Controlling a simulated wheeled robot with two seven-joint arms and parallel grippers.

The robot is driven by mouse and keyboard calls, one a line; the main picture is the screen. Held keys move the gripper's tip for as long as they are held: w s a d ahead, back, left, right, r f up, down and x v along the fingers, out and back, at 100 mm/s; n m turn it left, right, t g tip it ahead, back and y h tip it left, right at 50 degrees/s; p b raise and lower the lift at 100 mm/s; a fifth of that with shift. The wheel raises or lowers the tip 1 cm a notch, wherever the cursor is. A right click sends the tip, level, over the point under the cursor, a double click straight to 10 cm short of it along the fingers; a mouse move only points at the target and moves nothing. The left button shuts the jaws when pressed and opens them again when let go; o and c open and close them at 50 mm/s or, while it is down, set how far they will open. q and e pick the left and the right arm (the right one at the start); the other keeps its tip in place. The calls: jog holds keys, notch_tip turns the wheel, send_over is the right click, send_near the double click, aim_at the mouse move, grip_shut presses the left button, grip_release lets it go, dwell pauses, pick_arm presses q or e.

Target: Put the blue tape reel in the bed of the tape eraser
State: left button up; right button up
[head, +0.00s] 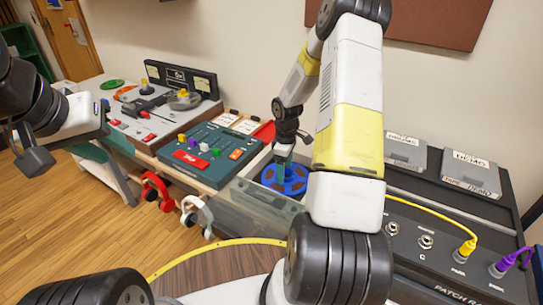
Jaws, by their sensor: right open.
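The green mixer (208,152) and a tape machine (150,112) stand to the left. Red headphones (158,188) and white headphones (196,214) hang at the bench front. A patch panel (425,255) with yellow and purple cables is at the right, below boxes (470,172).

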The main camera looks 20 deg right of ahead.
jog(key=s+a+r+m+t, duration=0.1)
jog(key=s+a+r, duration=0.1)
jog(key=r, duration=0.8)
jog(key=s+a+r+m, duration=0.1)
jog(key=s+r, duration=0.1)
jog(key=r, duration=0.9)
jog(key=s+a+r+m+t+y, duration=0.1)
jog(key=s+a+r+m, duration=0.3)
jog(key=s, duration=0.5)
jog(key=s+a+r+m+t+y, duration=0.1)
jog(key=s+a+r+m+t, duration=0.3)
jog(key=s+r, duration=0.5)
jog(key=shift+s+a+r, duration=0.3)
jog(key=shift+s+a, duration=0.35)
jog(key=shift+s, duration=0.05)
jog(key=shift+c, duration=0.3)
